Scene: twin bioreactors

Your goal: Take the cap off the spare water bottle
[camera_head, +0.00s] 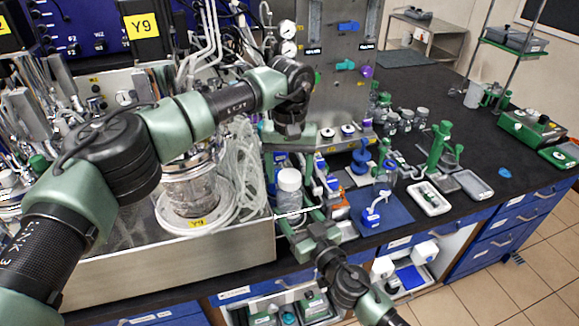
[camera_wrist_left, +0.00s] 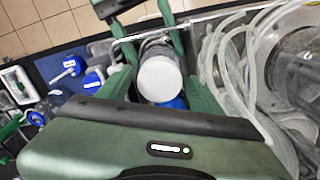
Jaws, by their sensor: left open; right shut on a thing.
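The spare water bottle (camera_head: 289,203) is a clear bottle with a white cap (camera_head: 289,179), upright at the front of the bench beside the metal tray. My right gripper (camera_head: 299,216) reaches in from the lower right and is shut on the bottle's body below the cap. My left gripper (camera_head: 290,156) points down from above the bottle and is open. In the left wrist view the round white cap (camera_wrist_left: 160,79) lies between the left gripper's spread fingers (camera_wrist_left: 160,88), with a gap visible on the finger sides. Whether they touch the cap is unclear. The bottle's lower part is partly hidden.
A metal tray (camera_head: 180,255) with a glass vessel (camera_head: 190,185) and coiled clear tubing (camera_head: 235,180) stands left of the bottle. A blue mat (camera_head: 395,212) with blue-capped bottles lies to the right. White trays (camera_head: 429,198) and a green stand (camera_head: 437,150) are farther right.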

